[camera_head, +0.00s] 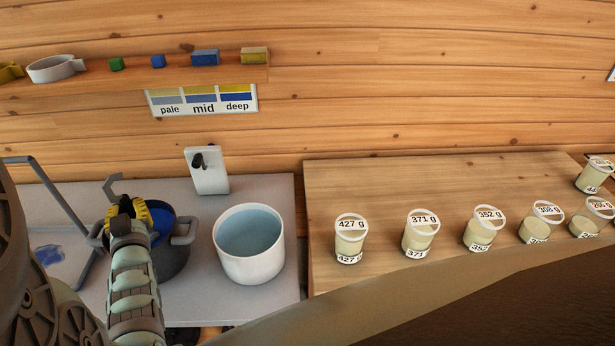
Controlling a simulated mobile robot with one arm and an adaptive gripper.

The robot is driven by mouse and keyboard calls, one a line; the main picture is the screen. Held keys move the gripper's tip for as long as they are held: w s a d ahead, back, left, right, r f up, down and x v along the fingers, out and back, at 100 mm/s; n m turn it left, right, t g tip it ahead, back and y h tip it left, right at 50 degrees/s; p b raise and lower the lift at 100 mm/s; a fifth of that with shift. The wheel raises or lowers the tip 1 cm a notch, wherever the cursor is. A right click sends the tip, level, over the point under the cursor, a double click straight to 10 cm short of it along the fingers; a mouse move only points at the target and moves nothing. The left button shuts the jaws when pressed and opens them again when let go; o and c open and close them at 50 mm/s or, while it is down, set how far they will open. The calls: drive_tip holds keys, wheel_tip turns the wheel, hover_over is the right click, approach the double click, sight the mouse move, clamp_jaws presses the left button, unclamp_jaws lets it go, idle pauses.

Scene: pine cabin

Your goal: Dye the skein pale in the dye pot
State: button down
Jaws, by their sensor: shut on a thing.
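My gripper (126,214), with yellow and black fingers, is over the left side of the dark grey dye pot (172,262) and hides part of it. Dark blue liquid (160,222) shows inside the pot. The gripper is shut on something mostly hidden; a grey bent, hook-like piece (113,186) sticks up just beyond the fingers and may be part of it. I cannot make out a skein in the pot or in the gripper. A shade card (203,100) on the wall reads pale, mid and deep.
A white pot (248,263) of light blue liquid stands right of the dye pot. A white box (207,171) stands behind. A metal frame (88,240) and blue patch (47,253) are left. Several weight-labelled jars (350,240) line the wooden table (400,185). A shelf (180,74) holds small blocks.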

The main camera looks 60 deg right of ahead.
drive_tip(key=shift+d+r+p, duration=0.1)
drive_tip(key=shift+r+p, duration=2.6)
drive_tip(key=shift+r, duration=2.2)
drive_tip(key=shift+r+p, duration=0.6)
drive_tip(key=shift+r, duration=0.6)
wheel_tip(320, 180, up, 3)
drive_tip(key=shift+p, duration=0.55)
